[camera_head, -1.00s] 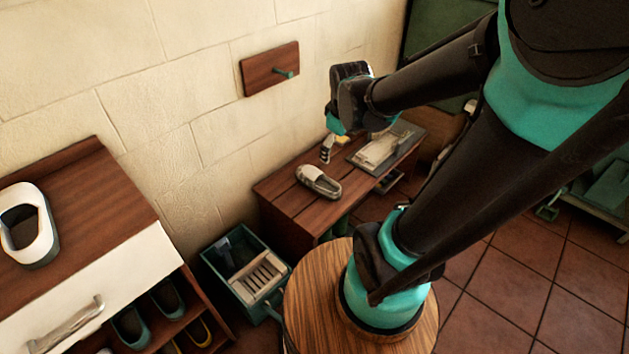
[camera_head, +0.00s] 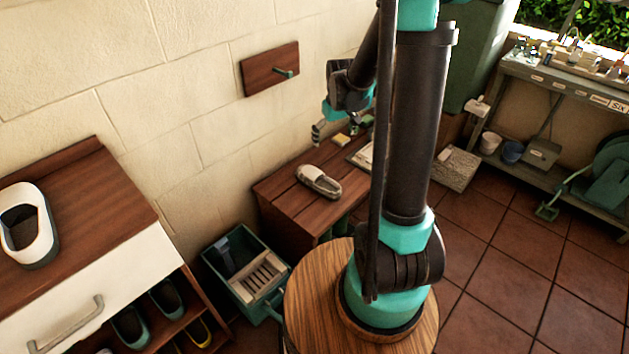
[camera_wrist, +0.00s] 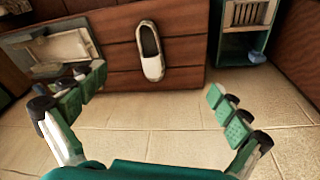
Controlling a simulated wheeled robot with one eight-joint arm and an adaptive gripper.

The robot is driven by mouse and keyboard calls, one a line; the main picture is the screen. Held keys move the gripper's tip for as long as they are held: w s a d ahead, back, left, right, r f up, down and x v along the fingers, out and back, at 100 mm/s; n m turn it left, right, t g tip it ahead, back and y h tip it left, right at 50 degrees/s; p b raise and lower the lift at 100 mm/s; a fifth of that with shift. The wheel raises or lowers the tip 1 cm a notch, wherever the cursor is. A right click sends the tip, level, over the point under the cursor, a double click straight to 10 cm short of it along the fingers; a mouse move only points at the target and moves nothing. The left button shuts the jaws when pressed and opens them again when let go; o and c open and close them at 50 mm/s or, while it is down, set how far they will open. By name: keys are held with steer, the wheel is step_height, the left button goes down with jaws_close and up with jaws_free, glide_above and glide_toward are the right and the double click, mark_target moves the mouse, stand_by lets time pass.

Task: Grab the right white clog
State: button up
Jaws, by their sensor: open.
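A whitish slip-on clog (camera_head: 318,181) lies on the slatted wooden bench (camera_head: 290,200), right of the wall corner box. In the wrist view the clog (camera_wrist: 151,52) lies on the bench with its dark-edged opening facing up, near the top centre. My gripper (camera_head: 322,128) hangs above the back of the bench, above and apart from the clog. In the wrist view its fingers (camera_wrist: 155,108) are spread wide, with nothing between them. Part of the bench's right side is hidden behind my arm.
A wall board with a peg (camera_head: 270,68) is above. A tray (camera_wrist: 55,50) lies beside the clog.

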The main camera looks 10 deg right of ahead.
steer(key=w+a+f+n+g, duration=0.1)
steer(key=w+a+f+n, duration=0.1)
steer(key=w+f, duration=0.75)
steer(key=n+g, duration=0.1)
steer(key=n, duration=0.1)
glide_above(314, 172)
step_height(314, 172, down, 10)
steer(key=f, duration=1.1)
steer(key=shift+s+d+f, duration=0.15)
steer(key=shift+s+f, duration=0.1)
steer(key=shift+f, duration=0.1)
steer(key=shift+w+f, duration=0.15)
steer(key=shift+f, duration=1.2)
steer(key=shift+w+f, duration=0.1)
steer(key=shift+f, duration=1.2)
steer(key=c, duration=1.3)
steer(key=shift+r, duration=0.1)
steer(key=shift+c, duration=0.2)
